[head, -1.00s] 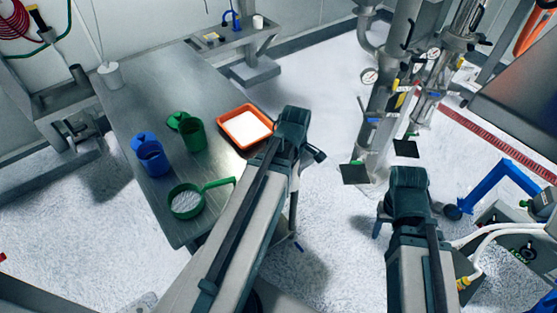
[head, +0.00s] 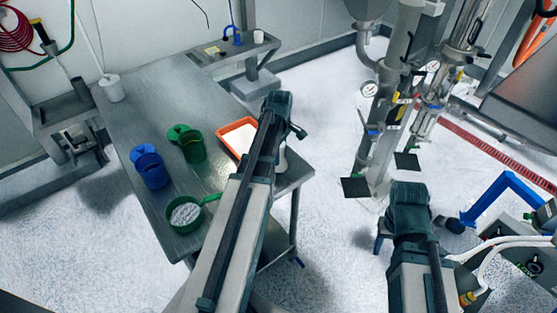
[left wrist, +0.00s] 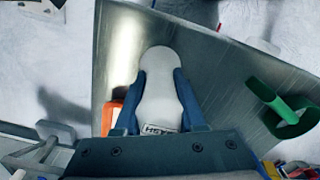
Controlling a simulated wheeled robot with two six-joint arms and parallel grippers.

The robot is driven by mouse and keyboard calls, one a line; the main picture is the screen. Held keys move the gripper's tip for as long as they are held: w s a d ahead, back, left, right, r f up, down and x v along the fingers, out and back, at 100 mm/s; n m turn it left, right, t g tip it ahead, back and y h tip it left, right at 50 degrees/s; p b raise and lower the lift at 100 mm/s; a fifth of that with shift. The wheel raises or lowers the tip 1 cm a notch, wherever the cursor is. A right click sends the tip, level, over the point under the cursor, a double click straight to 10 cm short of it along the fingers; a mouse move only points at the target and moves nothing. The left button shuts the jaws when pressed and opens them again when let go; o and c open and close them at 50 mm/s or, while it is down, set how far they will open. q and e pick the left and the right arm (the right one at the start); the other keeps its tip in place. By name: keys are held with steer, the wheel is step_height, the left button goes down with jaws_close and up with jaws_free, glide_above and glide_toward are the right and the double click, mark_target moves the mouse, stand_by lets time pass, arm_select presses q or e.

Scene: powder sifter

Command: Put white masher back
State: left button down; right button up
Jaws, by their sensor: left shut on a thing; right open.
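In the head view a white part, likely the masher (head: 281,160), shows beside my left arm over the right part of the steel table (head: 225,120); my left gripper is hidden there by the arm. I cannot tell whether the masher touches the table. My right arm is at the lower right, but its gripper is hidden.
An orange tray (head: 224,138) with white contents lies beside my left arm. A green sifter (head: 170,222) with white powder, a blue cup (head: 150,170) and a green cup (head: 193,148) stand nearby. A white pot (head: 112,88) stands at the far left corner.

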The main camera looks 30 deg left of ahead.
arm_select(q)
steer(key=shift+w+a, duration=0.35)
step_height(320, 180, down, 4)
steer(key=b, duration=0.3)
steer(key=shift+w+a+r+b, duration=0.1)
steer(key=shift+r+b, duration=0.1)
steer(key=shift+b, duration=0.15)
steer(key=shift+f, duration=0.1)
steer(key=shift+f, duration=0.15)
steer(key=c, duration=0.5)
jaws_free()
step_height(320, 180, up, 13)
steer(key=p, duration=1.2)
steer(key=shift+f, duration=0.2)
